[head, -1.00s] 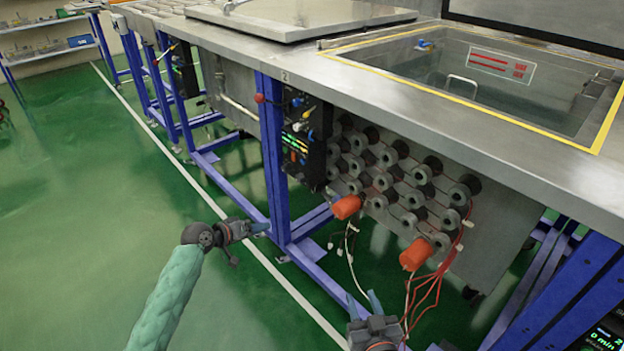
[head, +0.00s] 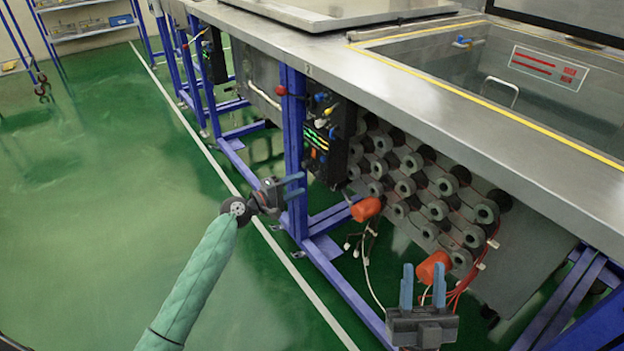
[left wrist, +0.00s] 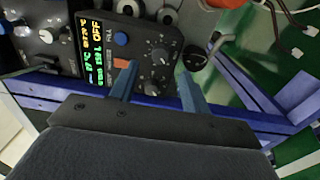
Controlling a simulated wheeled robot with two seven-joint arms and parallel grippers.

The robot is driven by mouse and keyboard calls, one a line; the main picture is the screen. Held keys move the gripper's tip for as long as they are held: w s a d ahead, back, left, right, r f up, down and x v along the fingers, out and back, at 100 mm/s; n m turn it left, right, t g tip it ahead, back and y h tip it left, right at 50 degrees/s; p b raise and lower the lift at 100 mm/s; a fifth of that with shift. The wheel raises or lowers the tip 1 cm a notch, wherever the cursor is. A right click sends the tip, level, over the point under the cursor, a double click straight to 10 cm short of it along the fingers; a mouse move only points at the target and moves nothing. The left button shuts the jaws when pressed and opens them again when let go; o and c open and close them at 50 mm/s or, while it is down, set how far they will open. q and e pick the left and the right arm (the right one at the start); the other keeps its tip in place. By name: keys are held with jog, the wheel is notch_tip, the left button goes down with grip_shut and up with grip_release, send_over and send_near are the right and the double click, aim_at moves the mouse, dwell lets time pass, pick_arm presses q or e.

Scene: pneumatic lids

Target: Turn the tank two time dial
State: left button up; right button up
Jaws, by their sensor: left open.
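The tank two control panel (head: 322,140) is a black box with a lit display, on the blue frame post below the bench edge marked 2. In the left wrist view its display (left wrist: 93,48) shows green and orange text. Black dials sit beside it, an upper one (left wrist: 160,54) and a lower one (left wrist: 157,87); I cannot read which is the time dial. My left gripper (head: 300,186) is open and empty in front of the panel's lower part. In the left wrist view its fingers (left wrist: 160,72) appear either side of the dials, apparently not touching. My right gripper (head: 422,270) is open and empty, fingers up.
Several grey round cylinders (head: 405,187) are mounted on the tank's side. Two orange parts (head: 366,209) with hanging wires stick out near my right gripper. A blue frame post (head: 293,150) stands just left of the panel. The green floor (head: 110,200) at left is clear.

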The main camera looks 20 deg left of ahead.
aim_at(316, 177)
pick_arm(q)
jog(key=shift+x, duration=2.8)
jog(key=c, duration=1)
